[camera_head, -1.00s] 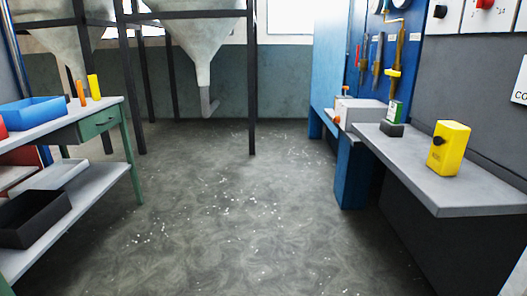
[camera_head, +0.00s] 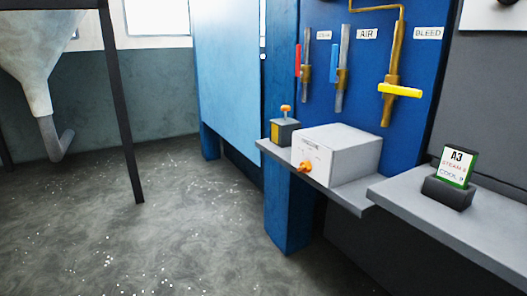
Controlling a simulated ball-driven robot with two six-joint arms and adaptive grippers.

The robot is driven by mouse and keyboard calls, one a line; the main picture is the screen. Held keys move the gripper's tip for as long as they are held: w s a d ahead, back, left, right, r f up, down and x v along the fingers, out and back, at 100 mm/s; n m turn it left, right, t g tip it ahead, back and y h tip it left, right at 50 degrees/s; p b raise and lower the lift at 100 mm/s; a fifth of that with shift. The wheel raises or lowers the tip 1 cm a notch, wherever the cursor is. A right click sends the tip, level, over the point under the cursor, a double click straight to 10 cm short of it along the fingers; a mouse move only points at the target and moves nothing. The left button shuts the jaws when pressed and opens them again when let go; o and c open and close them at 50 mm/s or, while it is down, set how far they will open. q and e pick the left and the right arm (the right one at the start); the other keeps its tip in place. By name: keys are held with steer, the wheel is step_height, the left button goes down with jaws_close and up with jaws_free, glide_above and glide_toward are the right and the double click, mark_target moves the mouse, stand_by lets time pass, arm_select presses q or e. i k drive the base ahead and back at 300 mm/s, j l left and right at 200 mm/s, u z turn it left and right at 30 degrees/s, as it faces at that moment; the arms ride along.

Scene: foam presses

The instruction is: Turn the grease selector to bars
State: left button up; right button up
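A light grey box (camera_head: 345,150) stands on a grey shelf on the right side of the view. Its front face has an orange knob (camera_head: 305,167) and small markings. The markings are too small to read, so I cannot tell whether this is the grease selector or where the knob points. Behind it to the left is a small dark box with a yellow front (camera_head: 279,134) and an orange button on top. Neither of my grippers is in view.
A blue panel carries red, blue and yellow (camera_head: 400,90) valve handles, with AIR (camera_head: 367,34) and BLEED labels. An A3 card (camera_head: 457,166) stands in a dark holder on the right shelf. A hopper (camera_head: 40,60) and dark post stand left. The floor (camera_head: 150,240) is clear.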

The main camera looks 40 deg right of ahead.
mark_target(305, 166)
steer(key=i+j+z, duration=0.1)
steer(key=i+z, duration=0.3)
steer(key=i+j+z, duration=0.25)
steer(key=i+z, duration=0.15)
steer(key=i+j+z, duration=0.8)
steer(key=i+j, duration=0.05)
steer(key=j, duration=0.05)
